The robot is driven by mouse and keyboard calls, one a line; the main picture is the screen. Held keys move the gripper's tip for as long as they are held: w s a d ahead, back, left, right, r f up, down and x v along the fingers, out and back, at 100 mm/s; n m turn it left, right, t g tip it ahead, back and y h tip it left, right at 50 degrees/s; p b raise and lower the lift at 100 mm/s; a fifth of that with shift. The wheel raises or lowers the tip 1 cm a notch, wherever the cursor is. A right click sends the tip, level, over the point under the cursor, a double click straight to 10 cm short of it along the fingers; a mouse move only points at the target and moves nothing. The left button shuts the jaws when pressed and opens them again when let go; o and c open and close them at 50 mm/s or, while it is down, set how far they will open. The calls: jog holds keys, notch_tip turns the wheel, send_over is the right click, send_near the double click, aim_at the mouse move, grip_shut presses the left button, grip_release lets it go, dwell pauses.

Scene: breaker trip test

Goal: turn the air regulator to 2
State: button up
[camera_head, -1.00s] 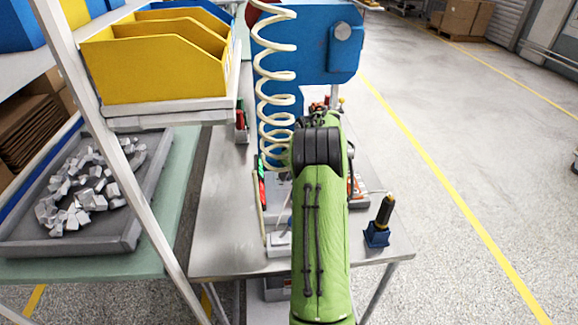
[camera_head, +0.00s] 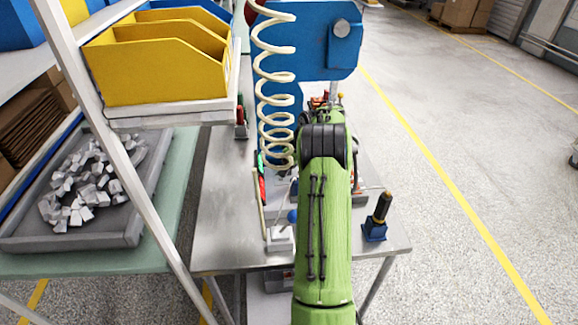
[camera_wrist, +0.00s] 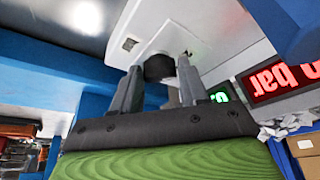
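In the wrist view, a round black knob (camera_wrist: 159,67) sits on the underside of a pale housing (camera_wrist: 200,35); I take it for the air regulator's knob. The two dark fingers of my gripper (camera_wrist: 160,66) are apart, one on each side of the knob, with their tips beside it. Whether they touch it I cannot tell. No setting mark on the knob is readable. In the head view, my green arm hides my gripper and the regulator.
A red display (camera_wrist: 282,80) with partly cut-off text including "bar" and a green display (camera_wrist: 219,96) are at right in the wrist view. In the head view, a coiled cream hose (camera_head: 275,95) hangs left of my arm. A blue-based black handle (camera_head: 377,218) stands right on the metal bench (camera_head: 225,225).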

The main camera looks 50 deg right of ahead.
jog(key=o, duration=0.3)
jog(key=p+v, duration=0.3)
jog(key=v, duration=1.2)
jog(key=shift+r, duration=0.4)
